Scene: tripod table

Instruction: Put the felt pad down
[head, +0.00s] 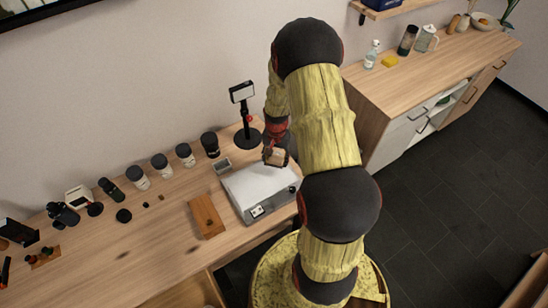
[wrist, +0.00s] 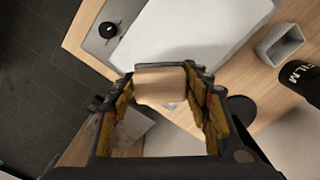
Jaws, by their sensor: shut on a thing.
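My gripper (head: 275,149) is shut on the felt pad (head: 275,157), a small tan block with a wood-like face. In the wrist view the pad (wrist: 160,84) sits between the two fingertips (wrist: 163,72). In the head view the pad appears over the far right part of a flat grey device with a white top (head: 255,190). Whether the pad touches anything below cannot be told. My arm hides part of the table's right end.
The wooden table (head: 165,255) also holds a brown wooden block (head: 206,215), a small grey open tray (head: 222,166), and a black stand (head: 246,133) close to my gripper. Several dark canisters line the back. Bare wood lies left of the brown block.

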